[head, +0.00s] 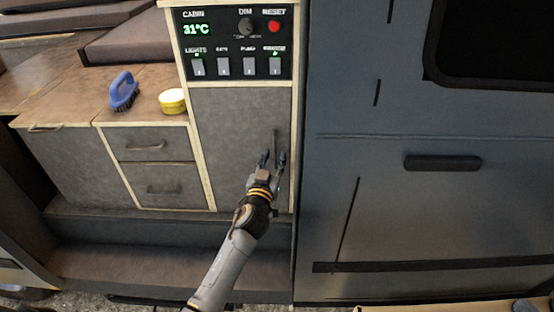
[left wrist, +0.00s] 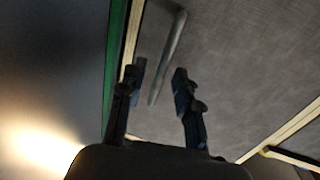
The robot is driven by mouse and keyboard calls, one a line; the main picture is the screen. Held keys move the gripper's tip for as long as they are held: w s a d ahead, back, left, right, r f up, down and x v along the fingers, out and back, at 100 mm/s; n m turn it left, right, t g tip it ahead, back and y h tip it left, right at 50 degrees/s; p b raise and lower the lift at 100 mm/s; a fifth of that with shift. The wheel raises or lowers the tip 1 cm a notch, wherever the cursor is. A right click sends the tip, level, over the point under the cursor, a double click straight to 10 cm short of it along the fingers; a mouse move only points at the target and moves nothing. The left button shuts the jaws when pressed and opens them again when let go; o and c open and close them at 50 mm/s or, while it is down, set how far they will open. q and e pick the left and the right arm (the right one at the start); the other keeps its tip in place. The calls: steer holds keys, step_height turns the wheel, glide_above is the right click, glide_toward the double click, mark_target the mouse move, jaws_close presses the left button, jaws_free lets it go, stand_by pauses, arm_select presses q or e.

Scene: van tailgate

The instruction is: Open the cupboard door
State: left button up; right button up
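The cupboard door (head: 230,130) is a grey panel in a light wood frame below the control panel, and it looks closed. Its upright bar handle (head: 275,141) is near the door's right edge. My left gripper (head: 272,158) is open at the handle's lower end, one finger to each side in the picture. In the left wrist view the handle (left wrist: 168,55) shows between and beyond the two open fingers (left wrist: 159,78). I see no finger closed on it, and cannot tell whether either touches it. My right gripper is not in view.
Above the door is a control panel (head: 235,45) with a red button and switches. Left are drawers (head: 150,147) under a worktop with a blue brush (head: 123,92) and a yellow tub (head: 173,101). The van's grey door (head: 400,210) stands close on the right.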

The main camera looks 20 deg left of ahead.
arm_select(q)
steer(key=shift+c, duration=0.2)
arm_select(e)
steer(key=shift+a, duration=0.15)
arm_select(q)
jaws_close()
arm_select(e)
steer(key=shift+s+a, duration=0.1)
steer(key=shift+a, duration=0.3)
